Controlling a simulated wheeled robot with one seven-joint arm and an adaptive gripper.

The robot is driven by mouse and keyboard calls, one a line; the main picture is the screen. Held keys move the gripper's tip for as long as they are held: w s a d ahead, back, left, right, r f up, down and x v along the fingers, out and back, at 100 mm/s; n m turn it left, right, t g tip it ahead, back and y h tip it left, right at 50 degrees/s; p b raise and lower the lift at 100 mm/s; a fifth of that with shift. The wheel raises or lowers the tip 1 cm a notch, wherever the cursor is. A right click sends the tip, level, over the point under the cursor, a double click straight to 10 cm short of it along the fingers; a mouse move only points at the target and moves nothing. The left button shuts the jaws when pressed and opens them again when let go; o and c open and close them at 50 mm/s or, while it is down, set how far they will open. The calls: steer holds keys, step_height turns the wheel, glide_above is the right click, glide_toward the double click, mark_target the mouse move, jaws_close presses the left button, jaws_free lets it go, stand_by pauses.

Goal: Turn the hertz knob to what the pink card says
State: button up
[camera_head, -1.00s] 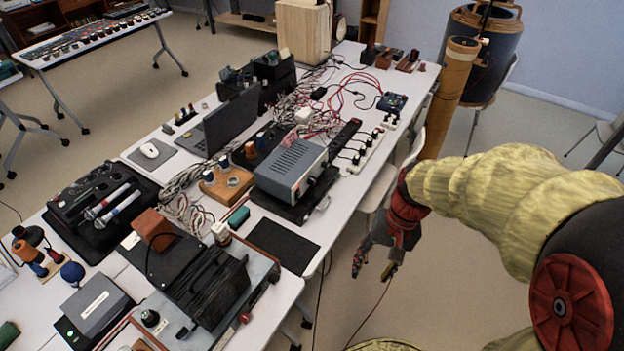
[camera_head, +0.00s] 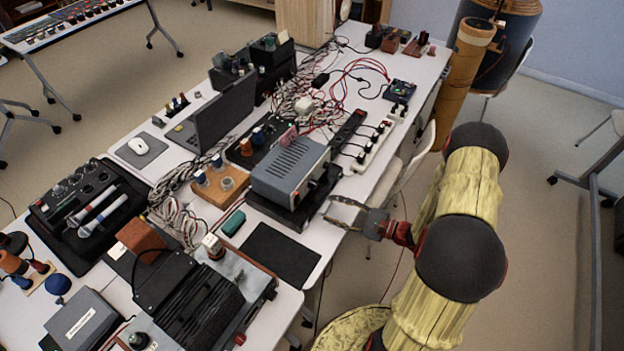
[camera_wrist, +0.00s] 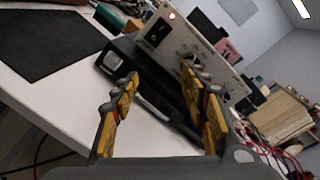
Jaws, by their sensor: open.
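A grey box instrument (camera_head: 290,168) with a vented top stands on a black base near the table's front edge. Its light front panel (camera_wrist: 188,42) shows in the wrist view, with a black switch, a red light and small knobs. I cannot tell which knob is the hertz knob; fingers partly cover the panel's lower right. A pink card (camera_wrist: 229,51) shows just beyond the instrument; its writing is unreadable. A small pink patch in the head view (camera_head: 289,137) may be this card. My gripper (camera_head: 338,211) is open and empty, in front of the instrument, its fingers (camera_wrist: 160,76) pointing toward the panel.
A black mat (camera_head: 281,254) lies left of the gripper. A power strip (camera_head: 369,147) with plugs runs along the table edge beyond the instrument, beside tangled cables. A chair (camera_head: 408,178) stands close to the table edge. The floor (camera_head: 540,270) at right is fairly clear.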

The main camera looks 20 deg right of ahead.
mark_target(316, 186)
steer(key=shift+n+t+h, duration=0.3)
steer(key=shift+n+t, duration=0.3)
steer(key=shift+t, duration=0.3)
steer(key=shift+w+a+r+b, duration=0.2)
steer(key=shift+w+a+r, duration=0.15)
steer(key=shift+w, duration=1.1)
steer(key=shift+w+a+r+b, duration=0.25)
steer(key=shift+w+r, duration=0.25)
steer(key=shift+w, duration=1)
steer(key=shift+w+a+r+b, duration=0.15)
steer(key=shift+w+a+r, duration=0.2)
steer(key=shift+w, duration=1.1)
steer(key=shift+c, duration=1.4)
steer(key=c, duration=0.9)
